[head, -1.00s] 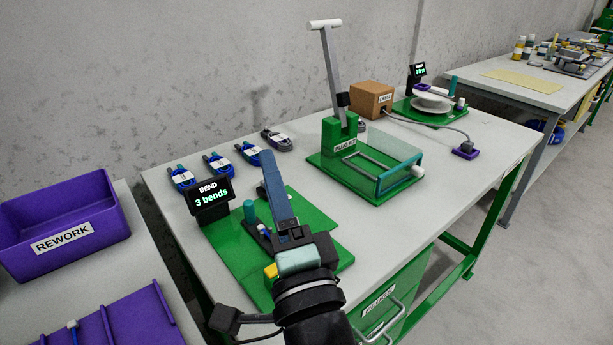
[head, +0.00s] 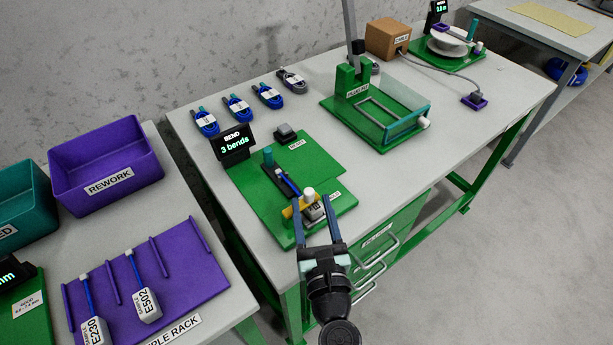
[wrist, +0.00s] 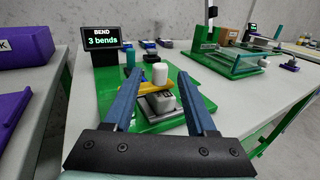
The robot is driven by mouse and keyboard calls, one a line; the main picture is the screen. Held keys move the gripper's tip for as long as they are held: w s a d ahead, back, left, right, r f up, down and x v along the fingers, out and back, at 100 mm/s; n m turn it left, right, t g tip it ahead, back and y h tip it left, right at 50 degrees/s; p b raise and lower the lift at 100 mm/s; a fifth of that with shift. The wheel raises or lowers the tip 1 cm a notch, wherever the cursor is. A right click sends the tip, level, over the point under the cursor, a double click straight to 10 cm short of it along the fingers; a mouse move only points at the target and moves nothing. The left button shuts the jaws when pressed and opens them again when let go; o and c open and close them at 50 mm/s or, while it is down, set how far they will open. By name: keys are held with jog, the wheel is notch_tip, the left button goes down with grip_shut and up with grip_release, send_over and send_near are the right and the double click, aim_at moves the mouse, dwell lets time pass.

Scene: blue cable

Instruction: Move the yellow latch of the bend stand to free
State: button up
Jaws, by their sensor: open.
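The bend stand is a green base (head: 250,205) with a black display (head: 233,145) reading "3 bends". Its yellow latch (head: 289,211) lies near the front of the base, partly hidden by other parts; in the wrist view the latch (wrist: 153,87) runs crosswise below a white knob (wrist: 160,72). A grey block (wrist: 160,104) with a white top sits just in front of it. My gripper (head: 315,218) is open, its two blue fingers pointing at the latch area. In the wrist view the fingers (wrist: 157,88) stand on either side of the knob and block. I cannot tell any contact.
A teal post (head: 268,157) and a blue cable piece (head: 287,181) are on the stand. Several coiled cables (head: 237,106) lie behind. The green plug press (head: 375,105) stands to the right. A purple sample rack (head: 185,260) is on the left table.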

aim_at(308, 189)
jog(key=w, duration=0.4)
jog(key=w+a, duration=0.1)
jog(key=w, duration=0.2)
jog(key=shift+s, duration=0.1)
grip_shut()
dwell(1.3)
